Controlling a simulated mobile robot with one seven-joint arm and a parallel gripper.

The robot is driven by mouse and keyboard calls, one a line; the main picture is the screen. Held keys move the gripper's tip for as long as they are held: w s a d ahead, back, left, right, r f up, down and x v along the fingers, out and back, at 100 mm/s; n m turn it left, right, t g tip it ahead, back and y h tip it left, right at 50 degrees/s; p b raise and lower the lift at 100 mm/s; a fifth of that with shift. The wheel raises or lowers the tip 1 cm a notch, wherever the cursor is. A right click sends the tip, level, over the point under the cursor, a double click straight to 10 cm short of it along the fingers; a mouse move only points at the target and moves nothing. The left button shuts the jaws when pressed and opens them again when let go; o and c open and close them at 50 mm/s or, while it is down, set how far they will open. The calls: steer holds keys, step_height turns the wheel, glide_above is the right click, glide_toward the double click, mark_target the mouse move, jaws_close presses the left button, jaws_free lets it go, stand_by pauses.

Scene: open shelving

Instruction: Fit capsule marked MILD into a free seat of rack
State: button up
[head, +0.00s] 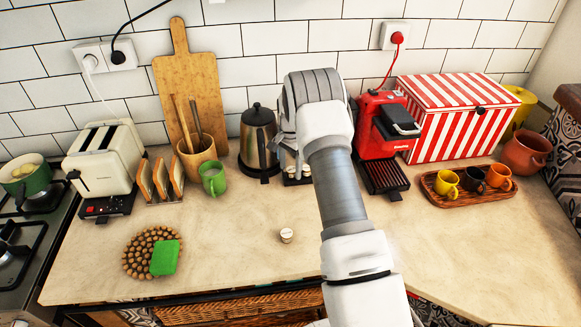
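A small pale capsule (287,236) stands alone on the bare counter, left of my forearm. Any marking on its top is too small to read. What looks like the rack (297,181) stands near the back wall, right of the kettle. It is mostly hidden by my arm, and its seats cannot be made out. My arm reaches from the bottom right of centre up toward the wall. My gripper's fingers are hidden behind the arm's end, near the rack, so their opening does not show. The capsule is well in front of the arm's end.
A steel kettle (257,140) stands close left of the rack. A red coffee machine (384,135) and a striped box (458,117) are to the right. A wooden tray (466,203) holds cups. A green mug (213,179) is left. The counter around the capsule is clear.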

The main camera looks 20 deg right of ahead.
step_height(320, 180, up, 12)
step_height(320, 180, up, 11)
steer(key=n+t, duration=0.1)
steer(key=n, duration=0.1)
glide_above(290, 170)
steer(key=s+a, duration=0.3)
steer(key=s, duration=0.2)
steer(key=s+a+r+n+t, duration=0.2)
steer(key=s+a+r+n, duration=0.2)
steer(key=s+r, duration=0.55)
steer(key=s+a+n+t, duration=0.1)
steer(key=s+a+n, duration=0.1)
steer(key=s, duration=0.9)
steer(key=s+a+f+n+t, duration=0.1)
steer(key=s+a+n, duration=0.2)
steer(key=s, duration=0.9)
steer(key=shift+s+n+t, duration=0.3)
steer(key=shift+n, duration=0.6)
steer(key=shift+f, duration=0.1)
